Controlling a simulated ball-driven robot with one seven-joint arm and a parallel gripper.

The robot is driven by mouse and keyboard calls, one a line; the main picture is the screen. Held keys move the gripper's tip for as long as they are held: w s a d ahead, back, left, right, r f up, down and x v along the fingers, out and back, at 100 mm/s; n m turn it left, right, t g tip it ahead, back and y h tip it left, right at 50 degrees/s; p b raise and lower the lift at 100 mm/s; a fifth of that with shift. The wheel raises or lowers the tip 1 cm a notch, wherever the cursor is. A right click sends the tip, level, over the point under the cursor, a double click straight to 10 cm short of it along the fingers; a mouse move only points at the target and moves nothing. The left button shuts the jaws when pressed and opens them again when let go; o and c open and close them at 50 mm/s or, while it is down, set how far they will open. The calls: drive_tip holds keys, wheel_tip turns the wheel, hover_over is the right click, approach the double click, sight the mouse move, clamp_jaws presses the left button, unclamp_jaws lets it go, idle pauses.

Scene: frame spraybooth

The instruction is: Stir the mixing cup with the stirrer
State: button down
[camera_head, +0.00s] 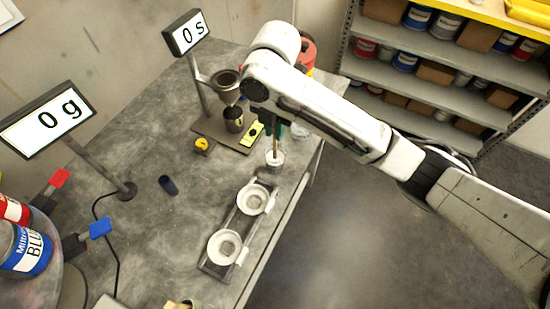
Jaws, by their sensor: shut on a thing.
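My gripper (281,124) points down over the far right part of the grey bench, partly hidden behind my arm. It is shut on the stirrer (276,144), a thin tan stick held roughly upright. Below it stands a small pale mixing cup (274,160) near the bench's right edge. The stirrer's lower end reaches the cup's mouth; I cannot tell how deep it goes or whether it touches the wall.
A funnel stand (227,87), a yellow item (252,134) and a dark cup (233,120) stand behind left. Displays read "0 g" (48,119) and "0 s" (187,33). Mid-left bench is mostly clear.

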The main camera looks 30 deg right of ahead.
drive_tip(key=shift+r, duration=3.8)
drive_tip(key=shift+r, duration=2)
drive_tip(key=shift+a, duration=0.1)
